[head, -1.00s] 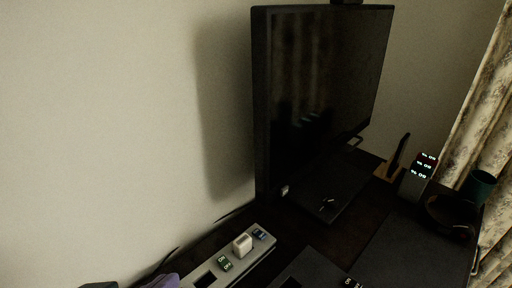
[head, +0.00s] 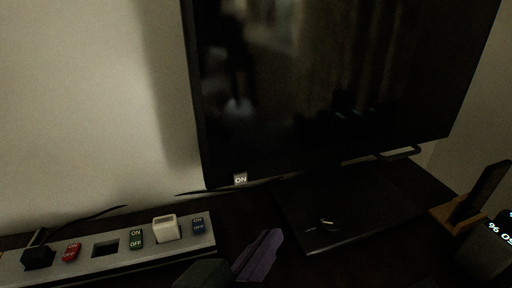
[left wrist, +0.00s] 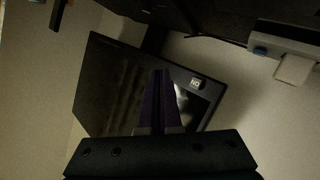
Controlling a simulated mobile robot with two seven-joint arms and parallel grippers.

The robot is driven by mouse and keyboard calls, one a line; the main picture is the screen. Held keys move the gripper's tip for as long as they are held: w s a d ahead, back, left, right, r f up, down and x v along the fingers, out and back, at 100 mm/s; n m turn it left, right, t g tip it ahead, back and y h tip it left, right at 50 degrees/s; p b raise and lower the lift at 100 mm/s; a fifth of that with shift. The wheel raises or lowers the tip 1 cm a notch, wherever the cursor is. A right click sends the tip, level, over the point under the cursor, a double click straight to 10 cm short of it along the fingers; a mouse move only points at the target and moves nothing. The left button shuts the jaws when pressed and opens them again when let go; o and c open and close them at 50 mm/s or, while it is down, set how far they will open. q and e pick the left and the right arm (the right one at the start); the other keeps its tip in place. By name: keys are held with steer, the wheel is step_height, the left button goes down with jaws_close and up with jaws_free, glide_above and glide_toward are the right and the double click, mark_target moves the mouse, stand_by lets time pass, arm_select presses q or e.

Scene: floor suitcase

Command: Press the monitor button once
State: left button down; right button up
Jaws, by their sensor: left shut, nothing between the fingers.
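The black monitor (head: 330,80) stands upright against the wall with a dark screen. In the left wrist view the monitor (left wrist: 110,80) looks tilted, and the button (left wrist: 195,83) shows just right of the shut fingertips (left wrist: 158,74). My right gripper is not in view.
A grey power strip (head: 110,263) with several switches and plugs lies at the lower left. The monitor's flat stand base (head: 345,205) holds a small object (head: 328,225). A wooden stand (head: 460,212) and a lit clock (head: 488,250) are at the right.

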arm_select(q)
steer(key=b, duration=0.2)
glide_toward(247, 179)
steer(key=shift+w+d+f, duration=0.35)
steer(key=shift+w+d, duration=0.25)
steer(key=shift+w, duration=0.05)
steer(key=shift+w+d+f, duration=0.35)
steer(key=shift+w+d, duration=0.25)
steer(key=shift+w, duration=0.05)
steer(key=shift+w+d+f, duration=0.35)
steer(key=shift+w+d, duration=0.25)
steer(key=shift+w, duration=0.1)
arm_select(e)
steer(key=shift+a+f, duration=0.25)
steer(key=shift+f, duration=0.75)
arm_select(q)
steer(key=shift+w+a, duration=0.1)
steer(key=shift+w, duration=0.3)
steer(key=shift+w+a, duration=0.2)
steer(key=shift+w, duration=0.4)
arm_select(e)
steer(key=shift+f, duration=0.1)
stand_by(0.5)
arm_select(q)
steer(key=shift+s, duration=0.1)
steer(key=shift+s+d+p, duration=0.3)
steer(key=shift+s+p, duration=0.2)
steer(key=shift+s, duration=0.4)
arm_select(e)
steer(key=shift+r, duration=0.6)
